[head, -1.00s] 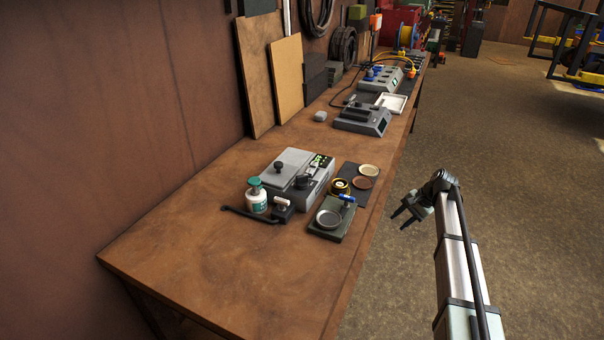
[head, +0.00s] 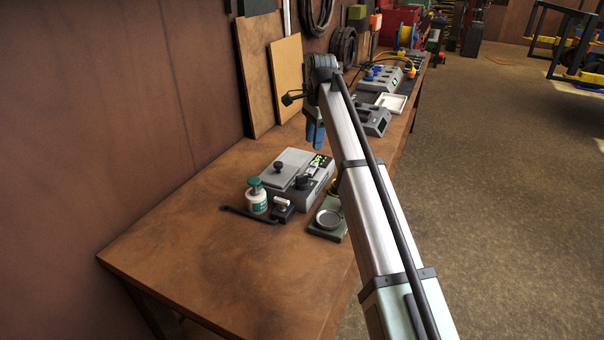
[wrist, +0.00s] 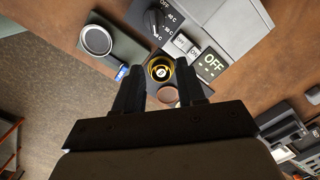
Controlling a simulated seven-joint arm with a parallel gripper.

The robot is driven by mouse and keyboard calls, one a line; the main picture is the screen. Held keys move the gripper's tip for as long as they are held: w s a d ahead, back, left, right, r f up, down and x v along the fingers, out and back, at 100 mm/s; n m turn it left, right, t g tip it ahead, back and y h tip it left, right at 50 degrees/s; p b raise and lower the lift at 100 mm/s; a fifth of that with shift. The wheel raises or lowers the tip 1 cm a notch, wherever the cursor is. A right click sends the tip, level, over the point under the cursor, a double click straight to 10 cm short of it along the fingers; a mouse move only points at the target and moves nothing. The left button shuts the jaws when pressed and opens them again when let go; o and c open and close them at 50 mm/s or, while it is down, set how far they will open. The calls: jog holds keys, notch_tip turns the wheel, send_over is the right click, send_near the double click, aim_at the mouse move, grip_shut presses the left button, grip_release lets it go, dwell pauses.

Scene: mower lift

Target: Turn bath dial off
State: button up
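The bath (head: 290,172) is a grey box with a lidded top on the bench. Its black dial (head: 303,182) also shows at the top of the wrist view (wrist: 153,20), beside temperature marks. I cannot tell which mark the dial points to. My gripper (head: 315,142) hangs fingers-down above the bench, behind and above the bath. In the wrist view its two fingers (wrist: 158,68) are apart with nothing held. It does not touch the dial.
A white jar with a teal cap (head: 257,196) stands before the bath. A green plate with a round pan (head: 328,219) is at the bench edge. A yellow-rimmed jar (wrist: 160,69) shows between my fingers. Grey devices (head: 372,120) stand farther back.

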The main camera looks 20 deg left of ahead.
aim_at(302, 175)
jog(key=s+a+r, duration=0.2)
jog(key=s+a, duration=0.1)
jog(key=shift+m+h, duration=0.4)
jog(key=f, duration=1.3)
jog(key=shift+d+f, duration=0.25)
jog(key=shift+f, duration=0.05)
grip_shut()
